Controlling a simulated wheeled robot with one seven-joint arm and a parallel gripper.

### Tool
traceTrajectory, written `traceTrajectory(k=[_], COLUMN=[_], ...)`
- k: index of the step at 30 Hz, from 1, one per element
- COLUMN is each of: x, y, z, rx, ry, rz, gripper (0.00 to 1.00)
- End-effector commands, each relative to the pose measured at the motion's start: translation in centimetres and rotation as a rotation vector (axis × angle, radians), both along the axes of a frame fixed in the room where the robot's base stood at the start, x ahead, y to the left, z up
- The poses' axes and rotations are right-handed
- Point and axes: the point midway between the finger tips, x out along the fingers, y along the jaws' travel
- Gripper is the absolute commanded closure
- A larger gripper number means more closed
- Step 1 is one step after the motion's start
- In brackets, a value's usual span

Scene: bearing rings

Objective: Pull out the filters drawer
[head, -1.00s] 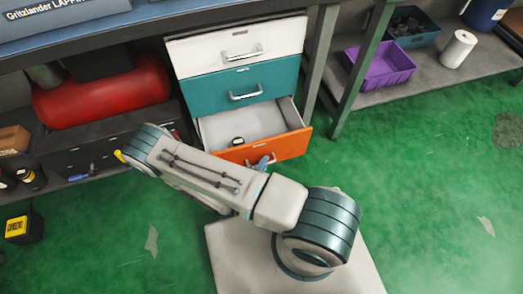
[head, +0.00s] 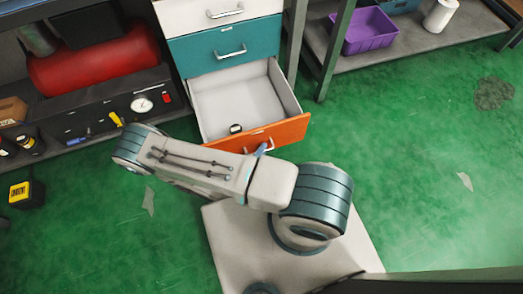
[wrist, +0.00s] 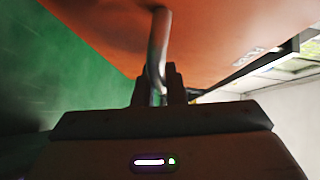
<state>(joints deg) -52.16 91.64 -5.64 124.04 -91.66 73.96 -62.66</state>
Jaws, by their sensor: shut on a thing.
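The orange-fronted bottom drawer (head: 286,133) stands well out of its cabinet in the head view. Any label on the drawer is too small to read. In the wrist view my gripper (wrist: 160,92) is shut on the metal handle (wrist: 159,45) of the orange drawer front (wrist: 225,35). In the head view my arm hides most of the gripper and handle; only a bluish bit of the gripper (head: 262,149) shows at the drawer front.
The white top drawer (head: 185,14) and teal middle drawer (head: 195,50) above are shut. A low shelf with a red tank (head: 95,72) is at left. A purple bin (head: 370,32) sits on a shelf at right. Green floor (head: 420,150) is clear to the right.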

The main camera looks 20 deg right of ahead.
Motion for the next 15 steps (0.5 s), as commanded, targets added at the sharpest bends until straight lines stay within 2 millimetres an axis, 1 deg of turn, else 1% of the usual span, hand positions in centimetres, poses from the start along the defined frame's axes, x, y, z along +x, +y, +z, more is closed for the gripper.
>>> traceTrajectory(k=[5,6,8,15], x=[0.14,0.14,0.13,0.08], y=[0.11,0.1,0.09,0.02], z=[0.02,0.02,0.02,0.01], rx=[0.003,0.003,0.003,0.001], ry=[-0.002,-0.002,-0.002,-0.001], rz=[0.002,0.002,0.002,0.0], gripper=[1.0,0.84,0.68,0.68])
